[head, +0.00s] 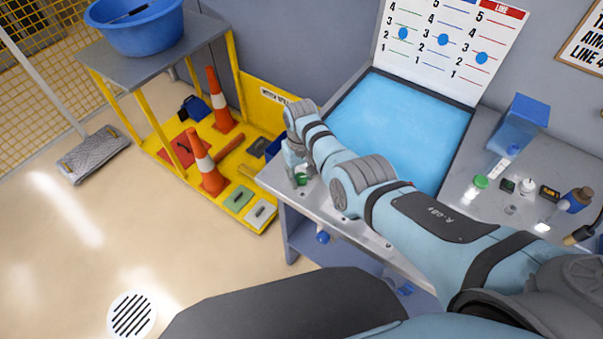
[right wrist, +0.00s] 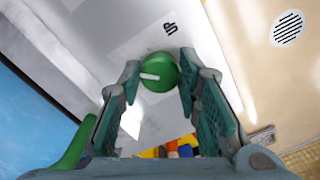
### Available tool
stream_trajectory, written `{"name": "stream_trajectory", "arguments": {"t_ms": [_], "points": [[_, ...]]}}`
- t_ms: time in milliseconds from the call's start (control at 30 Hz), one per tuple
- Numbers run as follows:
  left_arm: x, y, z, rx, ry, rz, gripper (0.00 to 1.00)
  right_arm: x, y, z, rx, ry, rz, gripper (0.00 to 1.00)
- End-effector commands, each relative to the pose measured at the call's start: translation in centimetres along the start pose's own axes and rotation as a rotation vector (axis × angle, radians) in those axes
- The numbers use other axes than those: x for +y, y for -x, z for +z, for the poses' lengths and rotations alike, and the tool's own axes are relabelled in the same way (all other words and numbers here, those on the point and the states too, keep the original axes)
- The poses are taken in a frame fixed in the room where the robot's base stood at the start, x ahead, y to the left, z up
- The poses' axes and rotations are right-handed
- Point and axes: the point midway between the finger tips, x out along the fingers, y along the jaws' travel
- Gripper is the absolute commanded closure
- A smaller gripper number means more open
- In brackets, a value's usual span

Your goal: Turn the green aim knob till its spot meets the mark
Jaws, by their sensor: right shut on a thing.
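The green aim knob (right wrist: 160,72) is at the worktop's left end, with a white bar-shaped spot (right wrist: 150,77) on its face. In the right wrist view the spot points left. My right gripper (right wrist: 160,80) is shut on the knob, one finger on each side. In the head view the knob (head: 301,179) shows just below the gripper (head: 296,170), partly hidden by it. My left gripper is not in view.
A blue panel (head: 440,105) fills the middle of the worktop. Small bottles, a green cap (head: 481,181) and a blue container (head: 518,125) stand at its right. A yellow rack (head: 235,150) with traffic cones stands left of the bench. The floor at lower left is mostly clear.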

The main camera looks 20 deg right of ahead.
Motion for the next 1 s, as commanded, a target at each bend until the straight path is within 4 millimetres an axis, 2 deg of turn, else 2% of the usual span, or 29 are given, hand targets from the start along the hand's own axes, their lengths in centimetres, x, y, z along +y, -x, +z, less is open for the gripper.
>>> {"name": "stream_trajectory", "arguments": {"t_ms": [467,500,600,633,1000], "points": [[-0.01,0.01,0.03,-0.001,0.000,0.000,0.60,-0.03,-0.09,0.00,0.001,-0.021,-0.001,0.97],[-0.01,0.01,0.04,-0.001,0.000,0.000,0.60,-0.03,-0.09,0.00,0.001,-0.021,-0.001,0.68],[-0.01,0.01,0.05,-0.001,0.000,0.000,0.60,-0.02,-0.07,-0.01,0.001,-0.020,0.000,0.52],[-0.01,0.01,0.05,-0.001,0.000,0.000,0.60,-0.01,-0.06,-0.01,0.001,-0.020,0.000,0.49],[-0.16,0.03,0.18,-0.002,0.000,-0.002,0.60,0.00,0.59,-0.14,0.003,-0.020,0.000,0.49]]}}
